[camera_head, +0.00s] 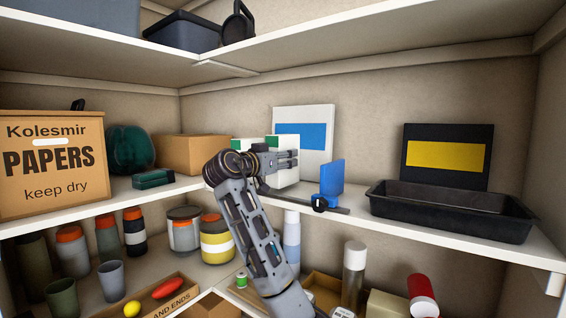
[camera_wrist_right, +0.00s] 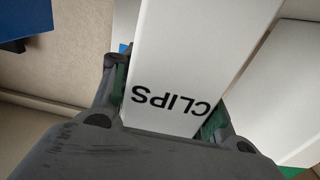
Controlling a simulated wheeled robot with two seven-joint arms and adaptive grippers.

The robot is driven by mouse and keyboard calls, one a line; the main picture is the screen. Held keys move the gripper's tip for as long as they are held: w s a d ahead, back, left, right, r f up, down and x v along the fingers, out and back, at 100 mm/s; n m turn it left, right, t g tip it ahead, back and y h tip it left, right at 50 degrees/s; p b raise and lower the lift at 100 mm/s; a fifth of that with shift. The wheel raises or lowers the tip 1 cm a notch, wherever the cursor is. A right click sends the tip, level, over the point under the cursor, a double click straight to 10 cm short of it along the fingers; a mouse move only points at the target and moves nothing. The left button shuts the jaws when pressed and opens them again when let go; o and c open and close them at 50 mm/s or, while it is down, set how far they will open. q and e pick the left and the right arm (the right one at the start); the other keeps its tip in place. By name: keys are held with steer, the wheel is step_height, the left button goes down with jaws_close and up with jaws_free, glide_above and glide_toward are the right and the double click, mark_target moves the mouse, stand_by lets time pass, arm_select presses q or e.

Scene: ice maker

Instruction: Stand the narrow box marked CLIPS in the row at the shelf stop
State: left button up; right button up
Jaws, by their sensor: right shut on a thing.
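The narrow white box marked CLIPS (camera_wrist_right: 190,75) fills the middle of the right wrist view, its lettering upside down there. My right gripper (camera_wrist_right: 165,105) is shut on it, with a finger on each side. In the head view my right gripper (camera_head: 292,159) is at the middle shelf, in front of white boxes with green patches; it partly hides them. A white box (camera_head: 286,178) shows upright just below the fingers. Another white box (camera_head: 241,144) stands to the left. A blue upright piece (camera_head: 332,184), seemingly the shelf stop, stands right of the gripper. My left gripper is not in view.
A white box with a blue panel (camera_head: 318,117) stands behind. A black tray (camera_head: 450,220) and black-yellow box (camera_head: 446,128) are to the right. A cardboard box (camera_head: 190,153) is left.

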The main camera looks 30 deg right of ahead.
steer(key=shift+f, duration=0.7)
steer(key=shift+f, duration=0.15)
steer(key=o, duration=1.1)
steer(key=shift+r, duration=0.2)
steer(key=shift+s+a+f, duration=0.1)
steer(key=shift+s+a, duration=0.05)
steer(key=shift+a, duration=0.2)
steer(key=b+v, duration=0.3)
steer(key=v, duration=0.8)
steer(key=shift+b, duration=0.35)
